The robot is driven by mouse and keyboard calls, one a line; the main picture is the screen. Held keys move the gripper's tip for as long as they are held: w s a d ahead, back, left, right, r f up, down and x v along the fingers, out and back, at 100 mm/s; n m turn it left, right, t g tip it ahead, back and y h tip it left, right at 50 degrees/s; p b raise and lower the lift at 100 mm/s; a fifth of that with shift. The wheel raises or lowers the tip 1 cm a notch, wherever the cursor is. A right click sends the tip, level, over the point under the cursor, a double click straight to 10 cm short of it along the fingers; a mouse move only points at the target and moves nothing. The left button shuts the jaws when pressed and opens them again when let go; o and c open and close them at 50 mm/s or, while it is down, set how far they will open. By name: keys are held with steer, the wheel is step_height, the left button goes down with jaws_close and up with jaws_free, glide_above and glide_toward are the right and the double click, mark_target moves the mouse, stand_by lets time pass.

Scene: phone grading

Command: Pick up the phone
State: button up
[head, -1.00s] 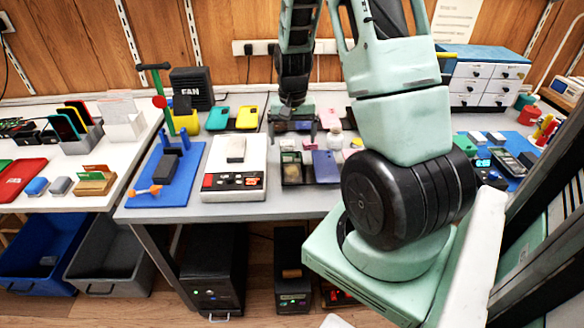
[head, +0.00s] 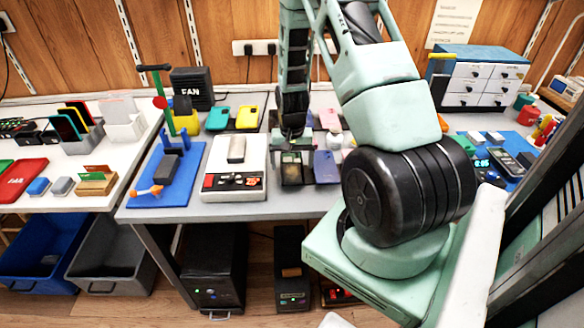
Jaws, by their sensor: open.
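Several phone-like slabs lie on the grey workbench. A blue-purple slab (head: 326,168) lies flat just right of my gripper, and a pale grey slab (head: 236,150) rests on the white device with the dark front panel. A teal slab (head: 217,118) and a yellow slab (head: 247,118) lie behind. Which one is the phone meant is unclear. My gripper (head: 292,152) is open, pointing down above a dark tray (head: 291,184). The gripper hides the tray's back part and whatever is directly under the fingers.
A black FAN box (head: 192,88) stands at the back. My arm covers the bench's right middle. A white drawer unit (head: 482,82) and a blue mat (head: 505,165) are at the right.

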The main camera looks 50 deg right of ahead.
steer(key=c, duration=1.1)
steer(key=shift+r, duration=0.1)
steer(key=shift+c, duration=0.2)
